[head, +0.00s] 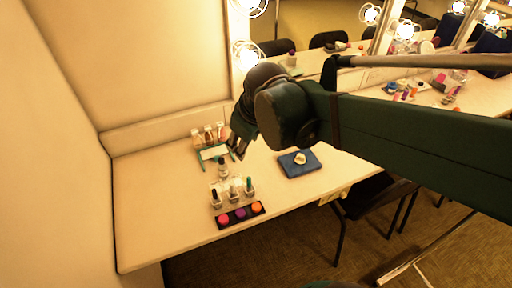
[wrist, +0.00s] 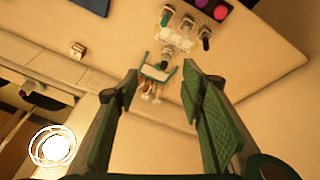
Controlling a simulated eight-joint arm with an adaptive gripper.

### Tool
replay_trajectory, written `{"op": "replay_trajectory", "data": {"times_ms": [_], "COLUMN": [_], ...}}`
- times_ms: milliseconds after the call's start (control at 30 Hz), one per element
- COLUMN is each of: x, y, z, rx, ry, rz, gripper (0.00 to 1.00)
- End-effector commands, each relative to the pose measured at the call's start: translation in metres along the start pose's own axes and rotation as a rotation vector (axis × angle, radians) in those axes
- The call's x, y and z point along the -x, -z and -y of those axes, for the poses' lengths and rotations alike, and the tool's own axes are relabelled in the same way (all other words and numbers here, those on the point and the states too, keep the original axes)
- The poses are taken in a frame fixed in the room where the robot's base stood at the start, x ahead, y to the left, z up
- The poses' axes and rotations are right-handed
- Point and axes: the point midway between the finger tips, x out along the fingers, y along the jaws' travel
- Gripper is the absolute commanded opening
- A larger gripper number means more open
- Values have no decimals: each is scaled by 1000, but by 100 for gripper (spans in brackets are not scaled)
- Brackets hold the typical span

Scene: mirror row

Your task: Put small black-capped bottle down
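Several small clear bottles stand on the pale counter (head: 165,225). A black-capped bottle (head: 216,199) is at the left of the front row, and it also shows in the wrist view (wrist: 205,38). Another dark-capped bottle (head: 222,169) stands behind that row, near the teal-edged tray (head: 213,153). I cannot tell which is the task's bottle. My gripper (head: 238,147) is above the counter, near the tray's right side in the head view. In the wrist view its fingers (wrist: 158,88) are wide apart, with nothing held between them.
A palette with coloured rounds (head: 241,214) lies at the front edge. A blue mat (head: 290,168) with a pale item (head: 300,158) lies to the right. Several bottles (head: 209,133) stand behind the tray, near the mirror. The counter's left front is clear.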

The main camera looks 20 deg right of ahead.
Motion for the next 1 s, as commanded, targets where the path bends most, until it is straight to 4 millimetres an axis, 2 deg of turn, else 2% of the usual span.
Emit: {"op": "replay_trajectory", "data": {"times_ms": [300, 633, 1000], "x": [26, 45, 51], "y": [-31, -60, -74], "z": [8, 16, 19], "rx": [-176, -353, -442], "ry": [-31, -51, -57], "rz": [-74, -154, -195], "gripper": [39, 39, 39]}}
